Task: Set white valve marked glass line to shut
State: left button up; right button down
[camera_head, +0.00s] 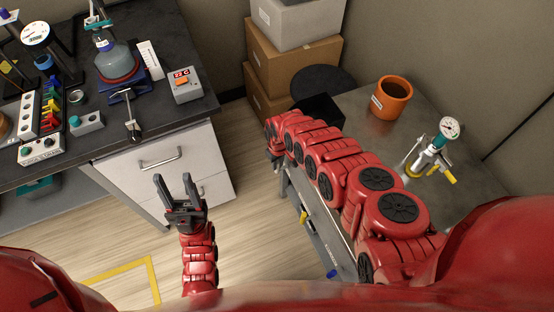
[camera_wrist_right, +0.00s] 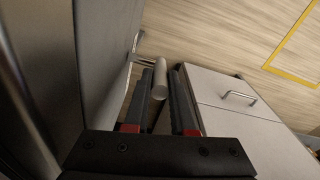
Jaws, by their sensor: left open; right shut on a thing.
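The right wrist view shows a pale cylindrical handle (camera_wrist_right: 160,80) between the fingers of my right gripper (camera_wrist_right: 169,70); I take it for the white valve's handle. The gripper is shut on it, beside the grey bench side. A metal bracket or stem shows just beyond the handle. No glass line marking is readable. In the head view my right arm reaches forward along the right bench, and its gripper (camera_head: 277,160) is small and partly hidden at the bench's far front corner. My left gripper (camera_head: 174,187) is open and empty above the floor, in front of the white drawers.
Along the right bench's (camera_head: 440,185) front are a yellow handle (camera_head: 303,217) and a blue handle (camera_head: 332,273). On that bench stand an orange pot (camera_head: 391,97) and a gauge fitting (camera_head: 432,148). The left bench (camera_head: 130,125) is crowded with lab items. Floor between is clear.

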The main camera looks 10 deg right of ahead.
aim_at(278, 170)
jog(key=s+t+p, duration=0.1)
jog(key=p, duration=0.3)
jog(key=s+t+y+p, duration=0.1)
jog(key=t+p, duration=0.1)
jog(key=p, duration=0.2)
jog(key=shift+s+d, duration=0.1)
jog(key=shift+d, duration=0.25)
jog(key=shift+s+f+t+y+p, duration=0.15)
jog(key=shift+f+t+y+p, duration=0.15)
jog(key=shift+t+p, duration=0.4)
jog(key=shift+s+d+f+t, duration=0.15)
jog(key=shift+s+f+t, duration=0.1)
jog(key=shift+t, duration=0.45)
jog(key=c, duration=0.8)
grip_release()
jog(key=shift+o, duration=0.2)
